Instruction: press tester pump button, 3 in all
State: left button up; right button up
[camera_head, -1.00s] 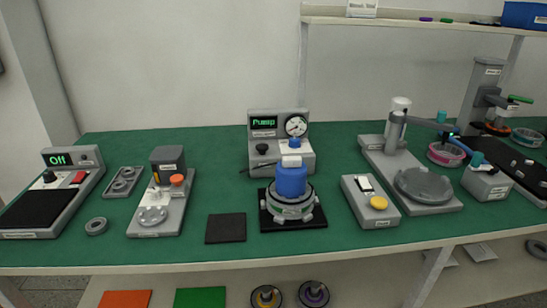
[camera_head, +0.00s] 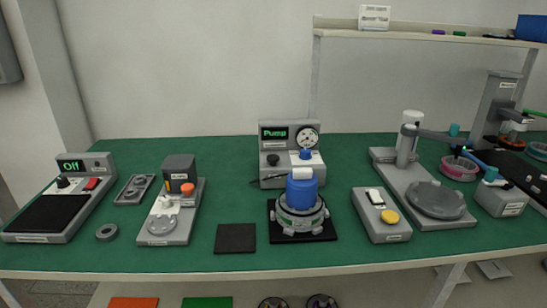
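The tester (camera_head: 270,168) is a grey box at the back middle of the green bench. Its green display (camera_head: 275,134) reads "Pump", with a round gauge (camera_head: 307,138) beside it. A black knob (camera_head: 272,160) and a blue button (camera_head: 306,155) are on its front. A hub motor (camera_head: 299,222) with a blue cylinder (camera_head: 301,191) on top stands on a black pad in front of the tester and partly hides it. I cannot tell which control is the pump button. Neither of my grippers is in view.
A station reading "Off" (camera_head: 62,200) and a unit with an orange knob (camera_head: 187,189) stand at left. A box with a yellow button (camera_head: 390,217) and a press with a round plate (camera_head: 436,199) stand at right. A black mat (camera_head: 235,238) lies empty.

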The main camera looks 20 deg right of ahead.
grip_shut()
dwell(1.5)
